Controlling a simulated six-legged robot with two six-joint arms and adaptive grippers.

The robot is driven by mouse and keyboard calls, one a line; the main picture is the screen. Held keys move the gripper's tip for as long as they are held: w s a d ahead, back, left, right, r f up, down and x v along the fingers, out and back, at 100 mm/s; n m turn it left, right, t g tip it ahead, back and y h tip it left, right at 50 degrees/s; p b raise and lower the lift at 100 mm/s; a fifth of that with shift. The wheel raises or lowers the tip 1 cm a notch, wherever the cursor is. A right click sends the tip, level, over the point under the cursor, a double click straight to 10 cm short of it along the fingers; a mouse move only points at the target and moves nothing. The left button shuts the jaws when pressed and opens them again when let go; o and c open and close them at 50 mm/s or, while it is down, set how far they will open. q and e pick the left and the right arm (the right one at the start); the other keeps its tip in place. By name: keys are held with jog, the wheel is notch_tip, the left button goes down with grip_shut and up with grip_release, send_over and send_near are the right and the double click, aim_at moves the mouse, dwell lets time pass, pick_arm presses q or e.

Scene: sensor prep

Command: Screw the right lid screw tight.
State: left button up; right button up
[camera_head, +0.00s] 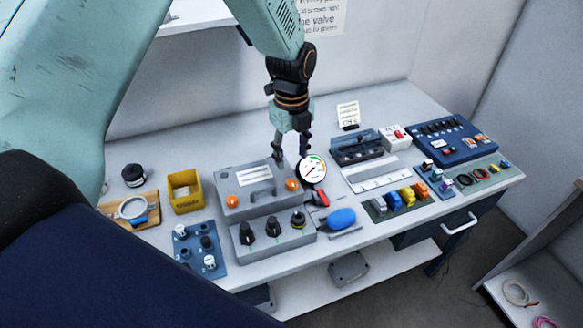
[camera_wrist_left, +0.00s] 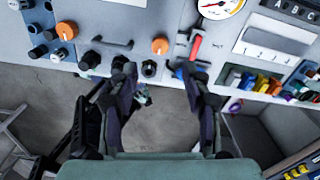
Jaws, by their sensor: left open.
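The right lid screw (camera_head: 292,184) is an orange knob at the right front of a grey box's lid (camera_head: 258,175). It also shows in the left wrist view (camera_wrist_left: 160,45), beyond the fingertips. A matching orange left screw (camera_head: 232,201) sits at the lid's left. My left gripper (camera_head: 291,152) points down above the back right part of the box, open. In the left wrist view its spread fingers (camera_wrist_left: 160,78) have nothing between them, and the orange screw is apart from them. My right gripper is not in view.
A dial gauge (camera_head: 313,170) stands close right of the lid. A red-handled valve (camera_head: 321,198) and a blue object (camera_head: 341,218) are at the right front. A panel with black knobs (camera_head: 272,228) lies in front. A yellow bin (camera_head: 184,191) stands left.

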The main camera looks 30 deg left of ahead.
pick_arm(q)
jog(key=shift+r, duration=1.7)
